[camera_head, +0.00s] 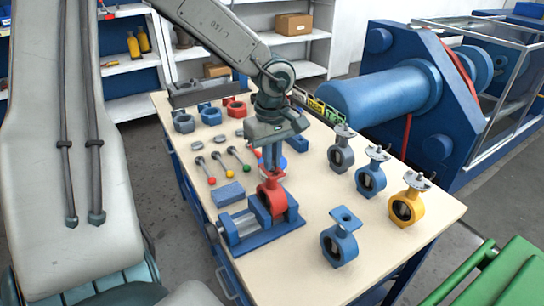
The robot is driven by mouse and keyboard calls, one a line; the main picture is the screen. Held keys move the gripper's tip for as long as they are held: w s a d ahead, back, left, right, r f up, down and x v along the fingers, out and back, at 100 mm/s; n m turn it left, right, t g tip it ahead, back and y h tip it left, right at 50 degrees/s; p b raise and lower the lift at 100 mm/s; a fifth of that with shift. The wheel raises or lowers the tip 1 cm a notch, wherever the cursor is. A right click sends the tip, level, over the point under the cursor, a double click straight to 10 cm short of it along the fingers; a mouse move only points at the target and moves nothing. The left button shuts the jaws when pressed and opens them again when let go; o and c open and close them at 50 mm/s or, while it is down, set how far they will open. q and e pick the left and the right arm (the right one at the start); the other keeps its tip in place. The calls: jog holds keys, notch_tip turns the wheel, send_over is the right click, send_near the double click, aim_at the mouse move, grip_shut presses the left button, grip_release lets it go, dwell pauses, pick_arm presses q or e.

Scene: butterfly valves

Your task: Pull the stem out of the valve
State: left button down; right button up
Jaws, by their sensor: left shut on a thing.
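A red butterfly valve (272,198) is held upright in a blue vise (250,231) on the workbench. My left gripper (272,162) comes down from above, directly over the valve's neck. Its fingers are closed on the valve's stem, which is mostly hidden between them. I cannot tell how far the stem sits out of the valve body. My right gripper does not show.
A blue valve (340,240) stands right of the vise. Grey (341,150), blue (371,175) and yellow (407,206) valves stand along the right. Stems with coloured ends (240,158) and a blue block (228,194) lie left. The bench (290,285) is bare in front.

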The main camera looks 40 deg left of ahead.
pick_arm(q)
jog(key=shift+w+r+p, duration=0.1)
jog(key=shift+r+p, duration=2.2)
jog(key=shift+r, duration=1.2)
dwell(4.0)
jog(key=shift+r, duration=0.2)
